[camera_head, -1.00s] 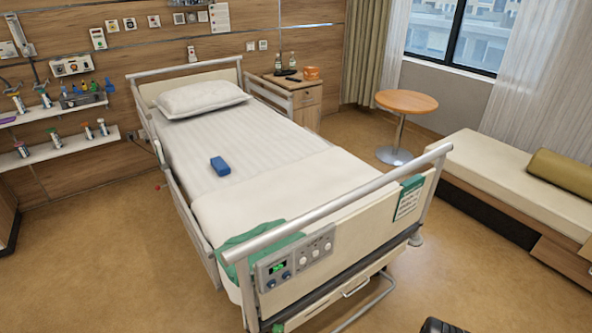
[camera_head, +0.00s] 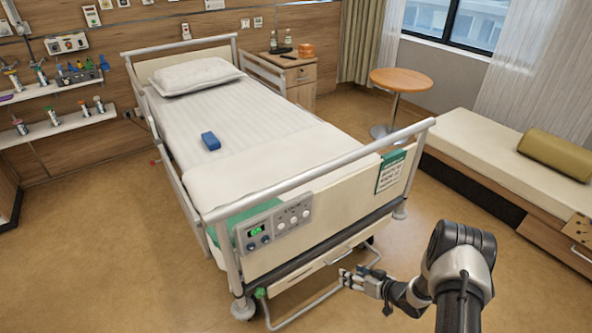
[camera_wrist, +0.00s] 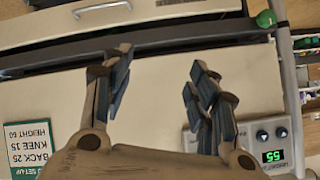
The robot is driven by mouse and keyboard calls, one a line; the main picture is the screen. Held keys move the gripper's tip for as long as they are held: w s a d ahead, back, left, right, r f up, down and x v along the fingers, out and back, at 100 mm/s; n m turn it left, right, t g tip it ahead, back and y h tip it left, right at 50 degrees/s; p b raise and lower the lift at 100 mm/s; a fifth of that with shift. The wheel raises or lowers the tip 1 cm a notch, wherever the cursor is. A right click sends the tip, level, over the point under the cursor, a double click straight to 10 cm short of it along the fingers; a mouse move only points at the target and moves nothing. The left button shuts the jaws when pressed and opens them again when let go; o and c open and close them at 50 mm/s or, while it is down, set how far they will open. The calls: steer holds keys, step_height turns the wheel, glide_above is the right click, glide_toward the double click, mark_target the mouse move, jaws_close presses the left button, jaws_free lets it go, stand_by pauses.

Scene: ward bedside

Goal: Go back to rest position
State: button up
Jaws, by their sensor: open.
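My gripper (camera_head: 360,279) is in the lower right of the head view, in front of the foot end of the hospital bed (camera_head: 345,203). Its fingers point left, near the bed's lower frame. In the wrist view my gripper (camera_wrist: 160,85) has its two fingers well apart, with nothing between them but the cream footboard (camera_wrist: 150,95) behind. The wrist view also shows the bed's control panel (camera_wrist: 265,140) with a green "55" display at the right, and a green "SET-UP" card (camera_wrist: 33,148) at the lower left.
A blue box (camera_head: 210,141) lies on the mattress. A round table (camera_head: 401,80), a bedside cabinet (camera_head: 297,82) and a bench (camera_head: 490,160) stand beyond and right of the bed. Brown floor is clear at lower left.

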steer(key=w+d+r+h, duration=0.3)
steer(key=r, duration=0.6)
steer(key=w+d+r+h, duration=0.2)
steer(key=w+d+r, duration=0.1)
steer(key=r, duration=0.7)
steer(key=s+r+m+h, duration=0.1)
steer(key=s+r+h, duration=0.15)
steer(key=r, duration=0.55)
steer(key=s+r+m+h, duration=0.1)
steer(key=s+r, duration=0.2)
steer(key=r, duration=0.5)
steer(key=s+a+r+m+g, duration=0.1)
steer(key=s+a+r+g, duration=0.15)
steer(key=s+r, duration=0.95)
steer(key=s+a+g+y, duration=0.1)
steer(key=s+a, duration=0.3)
steer(key=s, duration=0.7)
steer(key=s+a+g, duration=0.1)
steer(key=s+a, duration=0.4)
steer(key=s, duration=0.7)
steer(key=shift+s+y, duration=0.25)
steer(key=shift+y, duration=0.1)
steer(key=shift+a, duration=0.1)
